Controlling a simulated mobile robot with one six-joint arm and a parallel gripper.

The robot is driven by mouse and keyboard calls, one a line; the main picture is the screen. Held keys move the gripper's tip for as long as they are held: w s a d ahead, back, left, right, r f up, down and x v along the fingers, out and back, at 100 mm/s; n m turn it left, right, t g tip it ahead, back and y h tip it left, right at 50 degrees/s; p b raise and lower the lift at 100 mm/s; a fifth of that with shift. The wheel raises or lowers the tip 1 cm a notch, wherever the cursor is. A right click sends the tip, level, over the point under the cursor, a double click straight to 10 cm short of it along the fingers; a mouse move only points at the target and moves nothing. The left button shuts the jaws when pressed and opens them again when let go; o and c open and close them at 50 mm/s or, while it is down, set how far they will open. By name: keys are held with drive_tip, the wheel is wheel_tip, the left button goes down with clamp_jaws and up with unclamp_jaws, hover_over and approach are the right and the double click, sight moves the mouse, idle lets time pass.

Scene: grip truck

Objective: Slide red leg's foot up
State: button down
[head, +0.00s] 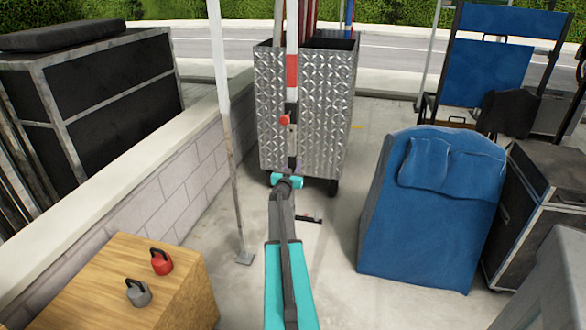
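The red leg (292,72) is an upright white pole with a red band, in front of the metal cart. A red knob (284,120) sits on its dark fitting below the band. My teal and grey arm reaches up from the bottom centre, and my gripper (291,164) is at the lower part of the pole, in line with it. My arm hides the pole's lower end. A small dark bar with a reddish spot (311,218) lies low at the ground right of my arm; I cannot tell if it is the foot. The gripper's fingers are too small to read.
A diamond-plate cart (325,110) holding poles stands close behind. A white post (223,130) rises at the left. A wooden box (130,285) with red and grey kettle-shaped weights is lower left. A blue padded block (425,230) stands right, with clear floor between.

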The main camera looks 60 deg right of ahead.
sight(294, 148)
wheel_tip(294, 148, up, 10)
drive_tip(key=p, duration=0.7)
drive_tip(key=shift+s+d+f, duration=0.25)
drive_tip(key=shift+s, duration=0.1)
drive_tip(key=c, duration=1.4)
unclamp_jaws()
drive_tip(key=shift+r, duration=0.1)
drive_tip(key=shift+w+a+f, duration=0.1)
drive_tip(key=shift+a+f, duration=0.05)
drive_tip(key=shift+f, duration=0.05)
drive_tip(key=shift+a, duration=0.1)
drive_tip(key=shift+a, duration=0.4)
drive_tip(key=b+v, duration=0.1)
drive_tip(key=v, duration=1.1)
drive_tip(key=shift+s+a, duration=0.25)
drive_tip(key=shift+a, duration=0.05)
